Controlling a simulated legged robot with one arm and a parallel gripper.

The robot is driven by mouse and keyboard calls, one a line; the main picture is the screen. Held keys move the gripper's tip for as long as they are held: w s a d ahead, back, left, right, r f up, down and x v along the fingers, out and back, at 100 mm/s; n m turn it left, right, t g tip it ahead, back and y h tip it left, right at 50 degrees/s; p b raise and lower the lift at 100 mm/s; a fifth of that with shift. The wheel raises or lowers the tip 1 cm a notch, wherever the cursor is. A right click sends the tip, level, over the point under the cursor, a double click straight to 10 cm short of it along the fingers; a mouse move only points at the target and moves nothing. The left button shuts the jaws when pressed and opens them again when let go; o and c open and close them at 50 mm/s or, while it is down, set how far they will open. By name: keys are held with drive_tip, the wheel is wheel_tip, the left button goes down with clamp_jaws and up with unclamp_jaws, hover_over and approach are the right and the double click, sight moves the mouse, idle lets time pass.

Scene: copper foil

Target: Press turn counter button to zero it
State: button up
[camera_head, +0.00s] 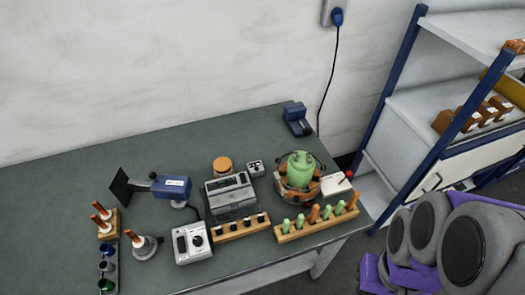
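I cannot tell for sure which device is the turn counter. A blue unit with a pale display (172,187) stands to the left, joined to a black plate. A pale box with a dark knob (192,242) is nearer the front edge. No button is clear enough to name as the counter's. My gripper is not in view; grey and purple parts of my body show at bottom right.
The green bench top (60,200) is bare at the left and back. A green-topped round device (300,172), a white box with a red-tipped lever (336,183) and wooden racks (318,220) crowd the right. Blue-framed shelving (402,90) stands beyond the bench's right end.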

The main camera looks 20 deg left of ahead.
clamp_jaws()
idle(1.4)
